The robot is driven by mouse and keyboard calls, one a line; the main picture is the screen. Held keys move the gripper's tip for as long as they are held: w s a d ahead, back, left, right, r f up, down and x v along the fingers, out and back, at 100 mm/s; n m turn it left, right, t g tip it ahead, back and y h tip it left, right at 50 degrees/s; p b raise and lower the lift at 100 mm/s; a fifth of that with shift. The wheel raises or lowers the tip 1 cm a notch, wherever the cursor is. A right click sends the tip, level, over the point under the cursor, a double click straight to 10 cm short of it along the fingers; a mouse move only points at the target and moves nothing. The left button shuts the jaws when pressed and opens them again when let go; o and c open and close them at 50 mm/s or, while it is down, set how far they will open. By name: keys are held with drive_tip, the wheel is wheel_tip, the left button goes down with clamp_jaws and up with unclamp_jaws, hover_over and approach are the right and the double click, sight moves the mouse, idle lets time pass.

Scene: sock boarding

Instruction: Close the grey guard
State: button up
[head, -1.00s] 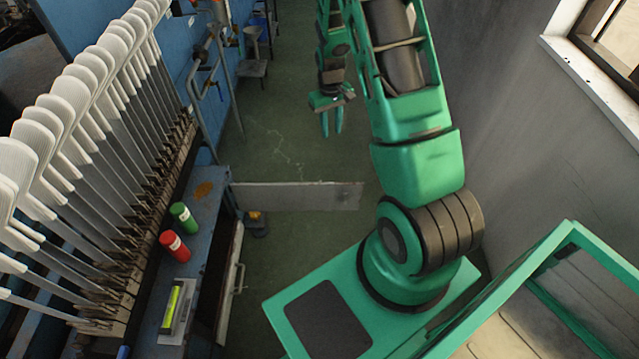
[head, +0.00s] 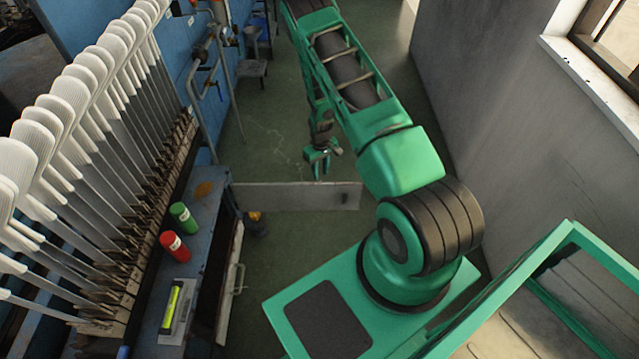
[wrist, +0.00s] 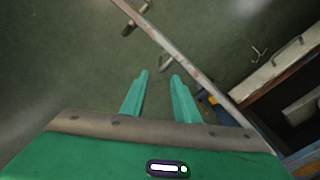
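The grey guard (head: 295,196) is a long flat panel in the head view. It stands out from the bench side across the green floor, its free end near my arm's base. In the wrist view the guard (wrist: 190,67) shows nearly edge-on as a thin diagonal strip. My gripper (head: 320,172) is just beyond the guard in the head view, near the middle of its upper edge. In the wrist view my gripper (wrist: 159,76) has its two green fingers apart with nothing between them. I cannot tell whether a finger touches the guard.
A grey wall (head: 500,110) closes the right side. The floor (head: 265,125) beyond the guard is mostly clear.

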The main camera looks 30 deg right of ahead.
wheel_tip(320, 180, down, 7)
idle(0.3)
drive_tip(key=shift+s+d, duration=0.1)
clamp_jaws()
